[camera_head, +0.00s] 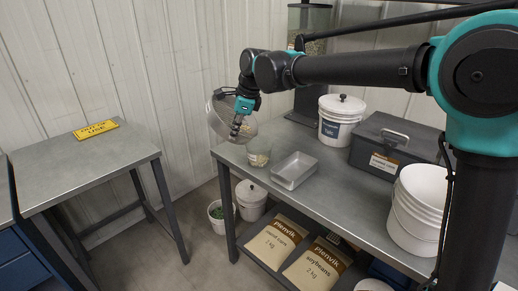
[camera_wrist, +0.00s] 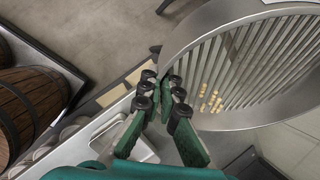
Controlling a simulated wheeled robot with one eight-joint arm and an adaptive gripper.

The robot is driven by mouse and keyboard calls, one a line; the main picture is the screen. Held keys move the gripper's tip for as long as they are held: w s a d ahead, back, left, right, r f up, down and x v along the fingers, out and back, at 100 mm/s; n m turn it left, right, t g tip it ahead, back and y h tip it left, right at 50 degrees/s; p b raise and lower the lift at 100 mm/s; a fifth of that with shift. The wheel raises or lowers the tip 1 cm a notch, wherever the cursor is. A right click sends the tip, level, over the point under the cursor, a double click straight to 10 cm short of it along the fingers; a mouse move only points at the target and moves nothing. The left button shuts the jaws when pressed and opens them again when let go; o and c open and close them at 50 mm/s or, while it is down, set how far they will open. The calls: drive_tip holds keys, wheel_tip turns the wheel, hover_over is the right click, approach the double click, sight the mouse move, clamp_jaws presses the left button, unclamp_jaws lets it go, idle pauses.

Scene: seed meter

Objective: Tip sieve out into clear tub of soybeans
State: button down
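The sieve (camera_head: 214,122) is a round grey metal pan with a slatted bottom, steeply tilted above the table's left end. In the wrist view the sieve (camera_wrist: 240,117) fills the upper right, with several pale soybeans on its slats. My gripper (camera_head: 238,128) is at its rim; in the wrist view the gripper's fingers (camera_wrist: 165,92) are closed on the rim. The clear tub (camera_head: 259,152) stands on the table just below and right of the sieve, with some tan beans in it. I cannot pick the tub out in the wrist view.
An empty metal tray (camera_head: 294,170) sits right of the tub. Behind are a white lidded bucket (camera_head: 340,121) and a dark grey case (camera_head: 393,143); stacked white buckets (camera_head: 417,210) stand at the right. A side table (camera_head: 85,165) with a yellow sign (camera_head: 96,129) is left, across a floor gap.

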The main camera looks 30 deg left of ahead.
drive_tip(key=shift+w+d+r+y+p, duration=0.1)
drive_tip(key=shift+d+r+y+p, duration=0.1)
drive_tip(key=shift+d+y+p, duration=0.15)
drive_tip(key=shift+w+d+f+g+y+p, duration=0.15)
drive_tip(key=shift+d+f+g+y+p, duration=0.25)
drive_tip(key=shift+y, duration=0.55)
idle(0.4)
drive_tip(key=shift+w+d+r+g+y+p, duration=0.25)
drive_tip(key=shift+d+y+p, duration=0.25)
drive_tip(key=shift+y, duration=0.3)
drive_tip(key=shift+w+d+r+g+y+p, duration=0.15)
drive_tip(key=shift+d+r+y+p, duration=0.3)
drive_tip(key=shift+y, duration=0.35)
idle(0.5)
drive_tip(key=shift+w+d+f+y+p, duration=0.1)
drive_tip(key=shift+d+f+y+p, duration=0.5)
drive_tip(key=shift+f+y, duration=0.1)
idle(0.4)
drive_tip(key=shift+w+d+r+m+g+y+p, duration=0.15)
drive_tip(key=shift+d+m+g+y+p, duration=0.15)
drive_tip(key=shift+d+g+y+p, duration=0.45)
idle(0.4)
drive_tip(key=shift+w+d+f+y, duration=0.1)
drive_tip(key=shift+d+f+y, duration=0.1)
drive_tip(key=shift+f+y, duration=0.3)
drive_tip(key=shift+w+d+f+y, duration=0.15)
drive_tip(key=shift+f+y, duration=0.15)
drive_tip(key=shift+y, duration=0.25)
